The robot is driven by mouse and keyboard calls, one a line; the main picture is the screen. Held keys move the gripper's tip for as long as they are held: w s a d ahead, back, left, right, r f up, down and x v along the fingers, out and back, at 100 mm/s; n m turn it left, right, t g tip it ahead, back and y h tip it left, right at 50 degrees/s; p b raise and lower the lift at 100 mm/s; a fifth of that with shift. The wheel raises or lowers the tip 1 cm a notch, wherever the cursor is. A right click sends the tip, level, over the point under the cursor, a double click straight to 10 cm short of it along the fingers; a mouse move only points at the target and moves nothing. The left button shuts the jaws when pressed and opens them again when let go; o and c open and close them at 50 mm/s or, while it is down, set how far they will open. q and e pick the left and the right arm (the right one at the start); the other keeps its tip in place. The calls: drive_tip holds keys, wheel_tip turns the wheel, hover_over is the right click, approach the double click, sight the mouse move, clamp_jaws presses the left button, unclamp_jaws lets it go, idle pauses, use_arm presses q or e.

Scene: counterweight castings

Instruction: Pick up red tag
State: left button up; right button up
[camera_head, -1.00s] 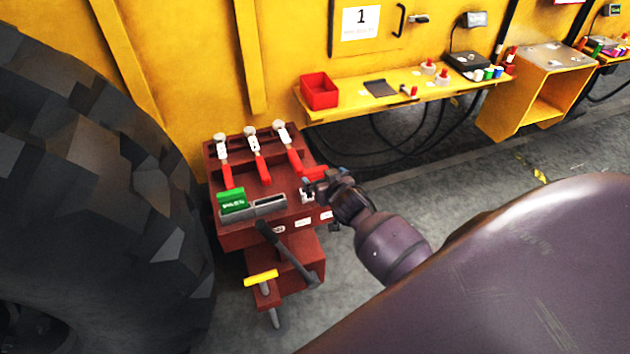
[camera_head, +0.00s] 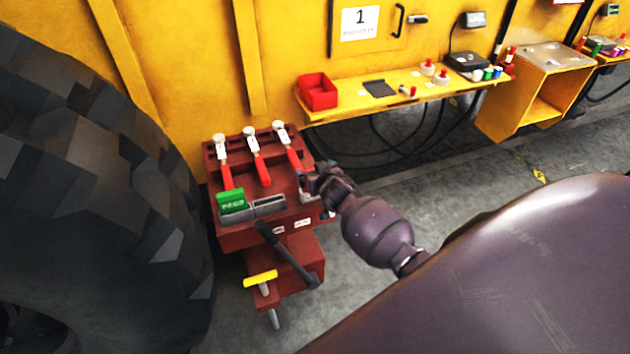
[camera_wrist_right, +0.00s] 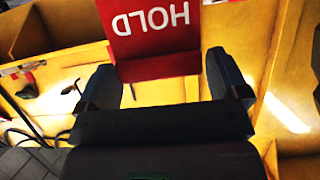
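The red tag (camera_wrist_right: 152,32) shows large in the right wrist view, with the word HOLD upside down on it. In the head view my right gripper (camera_head: 312,183) is over the right side of the dark red toolbox (camera_head: 235,236), and the tag is hidden or too small to make out there. My left gripper is not in view.
A green tag (camera_head: 232,201) stands in a grey holder (camera_head: 268,206) on the box, beside several red-handled clamps (camera_head: 258,160). A yellow-handled tool (camera_head: 261,278) is in front. A yellow shelf (camera_head: 350,106) bears a red bin (camera_head: 318,91). A huge tyre (camera_head: 90,180) fills the left.

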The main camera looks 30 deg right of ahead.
drive_tip(key=c, duration=0.6)
drive_tip(key=shift+r, duration=0.15)
